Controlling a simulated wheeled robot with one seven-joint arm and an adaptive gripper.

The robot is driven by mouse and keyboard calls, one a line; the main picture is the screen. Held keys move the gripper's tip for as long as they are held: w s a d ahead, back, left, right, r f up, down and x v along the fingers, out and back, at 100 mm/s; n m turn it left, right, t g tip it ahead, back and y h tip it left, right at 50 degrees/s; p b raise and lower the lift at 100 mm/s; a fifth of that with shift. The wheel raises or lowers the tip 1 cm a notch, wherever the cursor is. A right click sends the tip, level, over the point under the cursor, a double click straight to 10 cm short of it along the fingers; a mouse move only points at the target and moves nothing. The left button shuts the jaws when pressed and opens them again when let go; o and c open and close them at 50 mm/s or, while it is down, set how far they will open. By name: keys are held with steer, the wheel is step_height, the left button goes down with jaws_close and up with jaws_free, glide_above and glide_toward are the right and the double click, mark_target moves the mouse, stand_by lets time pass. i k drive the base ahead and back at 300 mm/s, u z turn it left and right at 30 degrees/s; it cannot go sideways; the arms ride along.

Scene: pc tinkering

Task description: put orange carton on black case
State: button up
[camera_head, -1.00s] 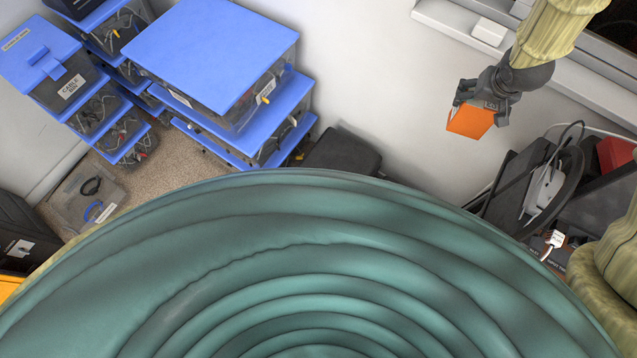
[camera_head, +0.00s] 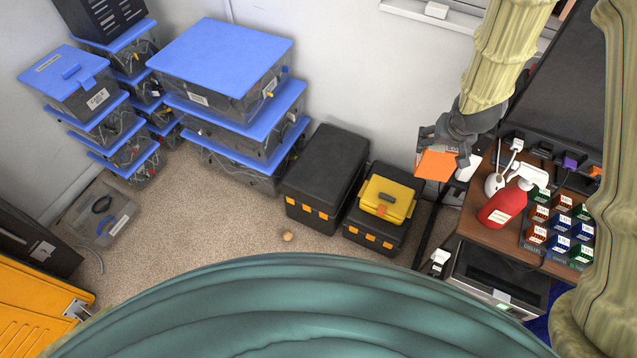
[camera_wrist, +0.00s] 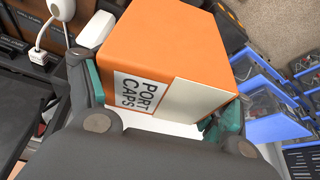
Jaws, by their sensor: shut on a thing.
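My gripper (camera_head: 441,146) is shut on the orange carton (camera_head: 436,166) and holds it in the air, right of the black cases in the head view. In the wrist view the carton (camera_wrist: 165,45) fills the space between my gripper's fingers (camera_wrist: 155,105), with a white "PORT CAPS" label showing. A large black case (camera_head: 335,155) with orange latches stands on the floor by the wall, its lid bare. A smaller black case (camera_head: 372,238) with orange latches stands at its right, with a yellow case (camera_head: 388,199) on top.
Blue-lidded clear bins (camera_head: 222,60) are stacked left of the black cases. At right, a desk (camera_head: 470,226) holds a red spray bottle (camera_head: 502,205) and several small boxes (camera_head: 560,222).

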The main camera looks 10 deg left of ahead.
mark_target(328, 170)
steer(key=k, duration=0.1)
steer(key=u, duration=2.1)
steer(key=i, duration=1.45)
steer(key=z, duration=1.55)
